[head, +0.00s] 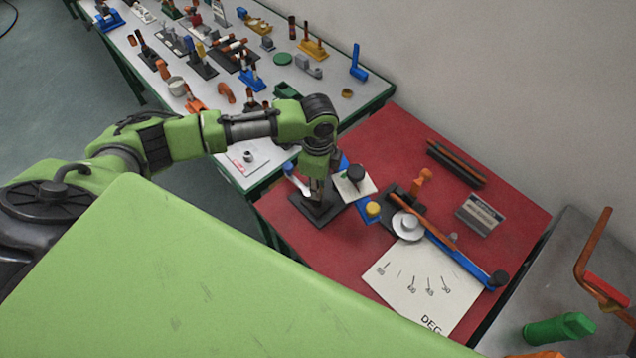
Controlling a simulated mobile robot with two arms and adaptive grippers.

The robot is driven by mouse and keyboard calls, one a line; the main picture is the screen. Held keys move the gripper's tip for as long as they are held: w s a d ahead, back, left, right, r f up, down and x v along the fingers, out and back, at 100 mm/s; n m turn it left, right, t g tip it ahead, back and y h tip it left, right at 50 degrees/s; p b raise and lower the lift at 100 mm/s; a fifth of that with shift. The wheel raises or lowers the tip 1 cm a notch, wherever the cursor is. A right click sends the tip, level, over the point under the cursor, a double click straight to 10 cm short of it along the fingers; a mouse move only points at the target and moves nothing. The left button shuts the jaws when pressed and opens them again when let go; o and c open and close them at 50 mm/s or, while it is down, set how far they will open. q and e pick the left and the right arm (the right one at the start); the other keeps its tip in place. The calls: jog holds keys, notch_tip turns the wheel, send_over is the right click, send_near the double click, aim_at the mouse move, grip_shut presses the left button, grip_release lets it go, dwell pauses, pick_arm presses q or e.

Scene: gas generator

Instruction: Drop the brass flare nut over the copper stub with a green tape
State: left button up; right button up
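My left gripper (317,196) points down over a dark square base plate (325,212) on the red mat. Its fingers are small and dark here, so I cannot tell whether they are open or hold anything. Whatever stands on the plate is mostly hidden by the gripper. A small brass-coloured ring (347,93) lies near the right edge of the white table; I cannot tell if it is the flare nut. Several copper stubs stand on the white table, one on a yellow base (312,48). I cannot make out green tape on any stub. My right gripper is not in view.
The red mat (420,150) also holds a bending tool with a blue bar (450,250), a white degree sheet (420,290), a grey block (480,214) and a white card with a black knob (355,173). The white table (135,65) behind is crowded. A grey surface (590,240) lies right.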

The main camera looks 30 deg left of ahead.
pick_arm(q)
jog(key=shift+f, duration=0.6)
jog(key=o, duration=0.8)
notch_tip(320, 180, up, 12)
jog(key=shift+s+f, duration=0.1)
dwell(0.6)
